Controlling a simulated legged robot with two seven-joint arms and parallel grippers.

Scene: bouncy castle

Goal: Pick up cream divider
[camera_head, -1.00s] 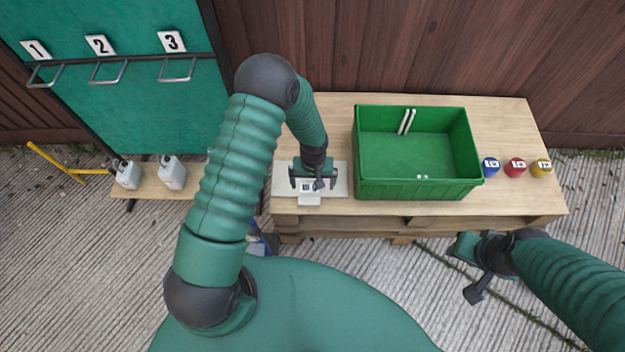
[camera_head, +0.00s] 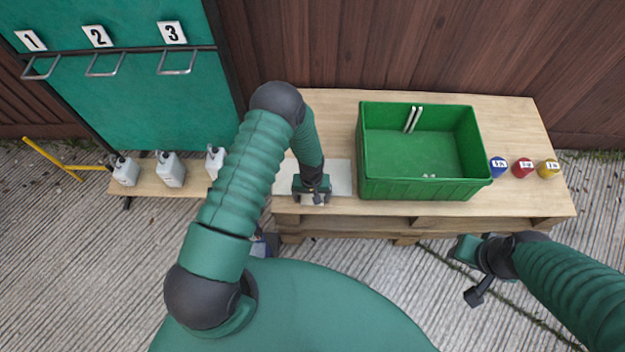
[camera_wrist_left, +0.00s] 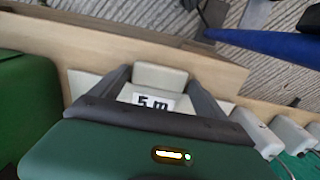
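The cream divider (camera_head: 339,178) lies flat on the left part of the wooden table. It is a pale plate with a small tab toward the near edge. In the left wrist view the tab (camera_wrist_left: 160,77) and a "5 m" label show between my fingers. My left gripper (camera_head: 312,198) is over the plate's near side, covering part of it. In the wrist view its dark fingers (camera_wrist_left: 162,82) are apart, one on each side of the tab, with slim gaps. My right gripper (camera_head: 470,272) hangs off the table's near right side; its finger opening is unclear.
A green crate (camera_head: 365,187) stands right of the divider, with two white strips (camera_head: 412,119) inside. Blue (camera_head: 498,167), red (camera_head: 522,168) and yellow (camera_head: 548,169) round items stand further right. White bottles (camera_head: 170,170) stand on a low bench at left.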

